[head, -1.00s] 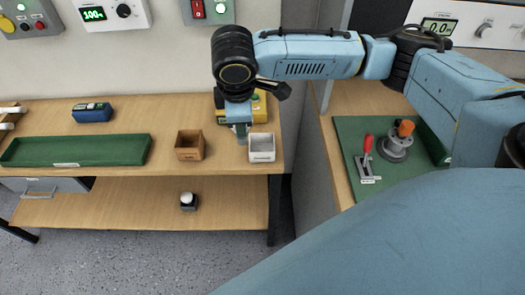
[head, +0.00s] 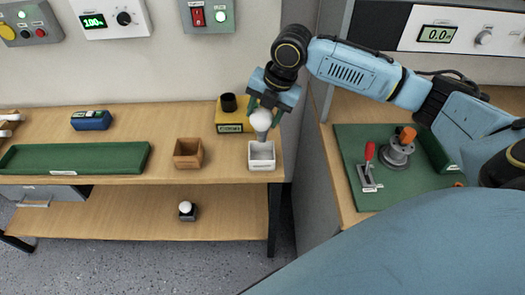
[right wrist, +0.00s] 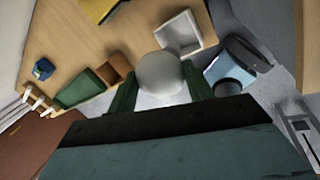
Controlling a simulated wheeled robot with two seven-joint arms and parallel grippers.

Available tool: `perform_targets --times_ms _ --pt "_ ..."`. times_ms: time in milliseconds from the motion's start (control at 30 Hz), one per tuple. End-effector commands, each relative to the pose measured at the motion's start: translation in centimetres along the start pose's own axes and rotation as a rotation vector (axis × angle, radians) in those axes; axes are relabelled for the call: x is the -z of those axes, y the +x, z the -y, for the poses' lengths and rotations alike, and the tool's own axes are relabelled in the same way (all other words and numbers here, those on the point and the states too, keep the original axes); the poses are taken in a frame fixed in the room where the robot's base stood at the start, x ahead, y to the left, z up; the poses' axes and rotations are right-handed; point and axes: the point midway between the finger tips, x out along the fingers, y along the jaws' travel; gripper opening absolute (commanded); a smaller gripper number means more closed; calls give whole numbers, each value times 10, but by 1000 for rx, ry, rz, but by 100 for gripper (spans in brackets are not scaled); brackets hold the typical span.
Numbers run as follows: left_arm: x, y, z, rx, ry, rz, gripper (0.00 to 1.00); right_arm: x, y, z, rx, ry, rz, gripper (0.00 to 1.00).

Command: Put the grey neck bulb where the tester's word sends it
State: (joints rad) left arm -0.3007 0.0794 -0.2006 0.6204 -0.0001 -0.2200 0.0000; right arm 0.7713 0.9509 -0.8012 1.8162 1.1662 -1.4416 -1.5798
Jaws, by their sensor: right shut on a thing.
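My right gripper (head: 266,102) is shut on the grey neck bulb (head: 261,121), which has a round white globe and a grey neck pointing down. It holds the bulb over the white box (head: 262,164), with the neck's lower end at about the box's opening; I cannot tell whether it touches. The bulb's globe (right wrist: 160,73) also shows between the fingers in the right wrist view. The yellow tester (head: 229,119), with a black socket on top, stands just behind and left; its right part is hidden. My left gripper is not in view.
A brown wooden box (head: 188,154) stands left of the white box. A long green tray (head: 75,158) and a blue device (head: 91,120) are further left. Another white-topped item (head: 186,210) sits on the lower shelf. A grey partition stands right of the bench.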

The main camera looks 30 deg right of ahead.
Motion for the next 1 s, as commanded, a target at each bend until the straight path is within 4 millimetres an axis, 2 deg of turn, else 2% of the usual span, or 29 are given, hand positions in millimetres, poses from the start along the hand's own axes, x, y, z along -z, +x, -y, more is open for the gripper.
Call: perform_targets --times_ms 133,367,600,967,1000 --pt "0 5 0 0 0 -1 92 1 26 9 3 2 -3 24" --pt "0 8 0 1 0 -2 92 1 50 16 3 1 -2 24" --pt "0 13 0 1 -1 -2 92 1 85 26 2 1 0 24" --pt "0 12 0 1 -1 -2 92 1 88 27 1 1 1 24" --pt "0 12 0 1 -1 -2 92 1 89 27 2 1 1 52"
